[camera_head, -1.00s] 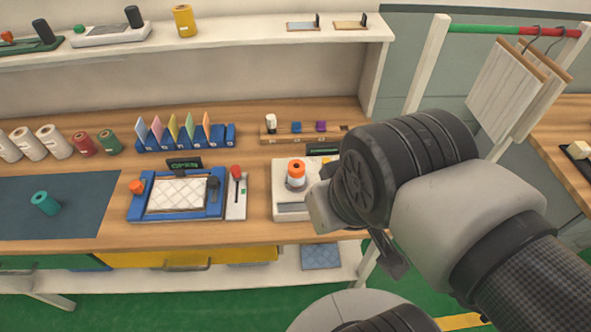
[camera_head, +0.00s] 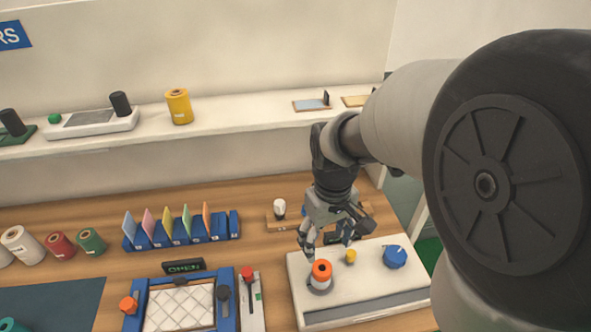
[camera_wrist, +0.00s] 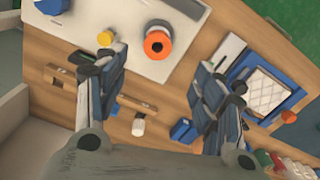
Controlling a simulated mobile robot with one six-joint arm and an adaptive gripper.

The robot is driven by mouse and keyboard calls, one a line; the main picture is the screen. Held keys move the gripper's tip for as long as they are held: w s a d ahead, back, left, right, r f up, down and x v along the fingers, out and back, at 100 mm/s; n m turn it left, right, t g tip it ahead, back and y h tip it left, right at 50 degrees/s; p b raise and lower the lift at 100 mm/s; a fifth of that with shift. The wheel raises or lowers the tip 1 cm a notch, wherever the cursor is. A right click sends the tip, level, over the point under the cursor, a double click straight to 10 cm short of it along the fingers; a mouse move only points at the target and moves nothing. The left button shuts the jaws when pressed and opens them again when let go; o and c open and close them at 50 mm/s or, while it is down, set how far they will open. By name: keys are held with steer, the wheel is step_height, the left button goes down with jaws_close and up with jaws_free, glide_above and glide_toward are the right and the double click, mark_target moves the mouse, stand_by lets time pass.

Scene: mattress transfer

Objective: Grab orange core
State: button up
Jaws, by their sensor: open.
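The orange core (camera_head: 320,270) is a short orange cylinder with a dark hole in its top. It stands in a grey holder on the white station. In the wrist view the orange core (camera_wrist: 157,44) shows from above, beyond the fingertips and between their lines. My gripper (camera_head: 328,245) is above and behind the core in the head view, fingers spread and pointing down. In the wrist view my gripper (camera_wrist: 160,75) is open with nothing between its fingers. It appears apart from the core.
The white station (camera_head: 365,290) also bears a small yellow knob (camera_head: 350,257) and a blue round part (camera_head: 395,257). A blue framed tray (camera_head: 143,300) and a red-knobbed lever unit (camera_head: 250,305) stand to the left. A wooden block with a white bulb (camera_head: 279,208) is behind.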

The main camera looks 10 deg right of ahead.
mark_target(321, 273)
step_height(321, 273, down, 9)
steer(key=b, duration=0.3)
steer(key=shift+s+f, duration=0.1)
steer(key=shift+w+d+f+b, duration=0.15)
steer(key=shift+f+b, duration=0.55)
steer(key=shift+f, duration=0.9)
steer(key=shift+w+a+f+b, duration=0.1)
steer(key=shift+w+f+b, duration=0.15)
steer(key=shift+f+b, duration=0.85)
steer(key=shift+f+p, duration=0.4)
steer(key=shift+p, duration=0.1)
steer(key=shift+c, duration=0.5)
steer(key=c, duration=1.2)
steer(key=shift+o, duration=0.2)
